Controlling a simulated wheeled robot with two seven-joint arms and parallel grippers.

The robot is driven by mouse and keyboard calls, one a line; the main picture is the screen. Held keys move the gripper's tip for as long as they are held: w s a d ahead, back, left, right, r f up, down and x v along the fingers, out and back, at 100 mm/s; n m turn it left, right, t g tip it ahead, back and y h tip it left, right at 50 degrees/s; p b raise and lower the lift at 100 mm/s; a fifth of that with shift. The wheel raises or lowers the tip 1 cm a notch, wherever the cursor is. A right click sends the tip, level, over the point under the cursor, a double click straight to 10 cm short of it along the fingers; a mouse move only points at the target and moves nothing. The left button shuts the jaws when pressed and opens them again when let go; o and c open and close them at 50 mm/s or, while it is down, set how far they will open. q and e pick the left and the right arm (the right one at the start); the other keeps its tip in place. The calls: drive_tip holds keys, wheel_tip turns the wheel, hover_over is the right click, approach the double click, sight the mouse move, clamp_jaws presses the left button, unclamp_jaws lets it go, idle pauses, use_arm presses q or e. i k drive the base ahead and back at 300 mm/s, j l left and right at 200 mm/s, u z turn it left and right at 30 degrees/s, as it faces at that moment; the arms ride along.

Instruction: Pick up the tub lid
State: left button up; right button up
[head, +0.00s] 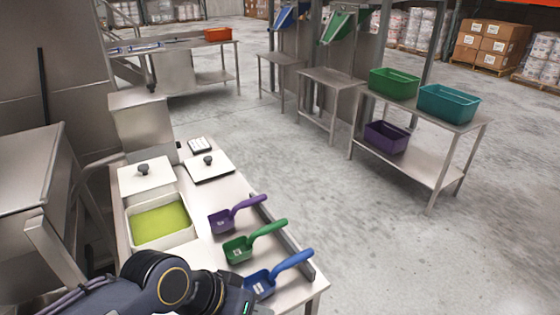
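A white square lid with a black knob (209,168) lies on the steel table, to the right of the tubs. A second white lid with a black knob (146,178) is at the back left, apparently covering a tub. In front of it an open white tub (180,240) holds yellow-green contents. I cannot tell which lid the task means. My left arm comes in at the bottom, and its gripper end (241,298) is near the blue scoop, well short of both lids. Its fingers are not clearly visible. My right gripper is out of view.
Purple (222,222), green (240,247) and blue (262,283) scoops line the table's right side, by a raised edge. A small white device (199,145) and a steel box (142,122) stand at the back.

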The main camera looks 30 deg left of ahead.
sight(202, 167)
drive_tip(key=i+l+z, duration=0.3)
drive_tip(key=i, duration=0.15)
drive_tip(key=i+z, duration=0.3)
drive_tip(key=i, duration=0.15)
drive_tip(key=i+u, duration=0.35)
drive_tip(key=i+j+u, duration=0.1)
drive_tip(key=u, duration=0.3)
drive_tip(key=i+l+u, duration=0.15)
drive_tip(key=i+u, duration=0.2)
drive_tip(key=i+j+u, duration=0.1)
drive_tip(key=i+u, duration=0.2)
drive_tip(key=u, duration=0.2)
drive_tip(key=i+u, duration=0.3)
drive_tip(key=u, duration=0.2)
drive_tip(key=i+u, duration=0.1)
drive_tip(key=i, duration=0.8)
drive_tip(key=i+u, duration=0.1)
drive_tip(key=u, duration=0.3)
drive_tip(key=i+u, duration=0.1)
drive_tip(key=u, duration=0.35)
drive_tip(key=l+u, duration=0.15)
drive_tip(key=u, duration=0.25)
drive_tip(key=i+l+u, duration=0.1)
drive_tip(key=u, duration=0.35)
drive_tip(key=i+l+u, duration=0.1)
drive_tip(key=u, duration=1.45)
